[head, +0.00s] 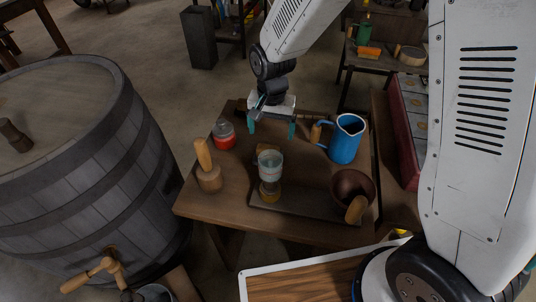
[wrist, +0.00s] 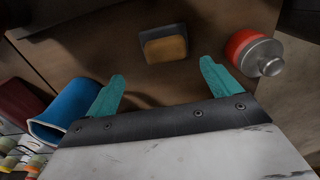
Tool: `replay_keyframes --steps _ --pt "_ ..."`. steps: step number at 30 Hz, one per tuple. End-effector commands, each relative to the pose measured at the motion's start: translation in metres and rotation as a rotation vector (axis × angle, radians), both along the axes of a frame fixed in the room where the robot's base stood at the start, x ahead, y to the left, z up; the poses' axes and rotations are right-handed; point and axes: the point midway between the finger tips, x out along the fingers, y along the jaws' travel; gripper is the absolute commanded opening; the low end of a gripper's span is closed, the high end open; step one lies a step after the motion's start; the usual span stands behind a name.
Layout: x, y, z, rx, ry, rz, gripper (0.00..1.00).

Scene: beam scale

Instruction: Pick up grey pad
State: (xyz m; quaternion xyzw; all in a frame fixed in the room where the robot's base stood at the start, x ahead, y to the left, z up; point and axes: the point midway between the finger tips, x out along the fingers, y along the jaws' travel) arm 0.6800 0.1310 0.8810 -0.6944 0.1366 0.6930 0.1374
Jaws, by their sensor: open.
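A small grey pad with a tan face (wrist: 165,47) lies on the wooden table in the wrist view, a short way beyond the gap between my fingertips. In the head view only a tan bit of what looks like it (head: 264,148) shows behind a glass, and the rest is hidden. My gripper (head: 271,127) hangs at the table's far side with its teal fingers apart and nothing between them. The fingers also show spread in the wrist view (wrist: 162,70), apart from the pad.
A red jar (head: 224,135) stands left of my gripper and a blue jug (head: 345,140) right. The glass (head: 270,165), a wooden-handled tool (head: 208,173) and a dark bowl (head: 350,187) stand nearer. A large barrel (head: 75,165) fills the left.

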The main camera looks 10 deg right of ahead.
Motion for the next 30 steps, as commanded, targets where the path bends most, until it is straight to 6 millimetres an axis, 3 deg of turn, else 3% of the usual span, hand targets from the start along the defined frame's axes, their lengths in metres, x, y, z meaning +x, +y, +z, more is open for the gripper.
replay_keyframes --steps 18,28,29,30 --pt "0.004 0.008 -0.078 -0.002 0.005 -0.008 0.89" --pt "0.005 0.008 -0.087 -0.001 0.003 -0.007 0.89" --pt "0.005 0.008 -0.087 -0.001 0.003 -0.007 0.86" --pt "0.005 0.008 -0.087 -0.001 0.003 -0.007 0.75"
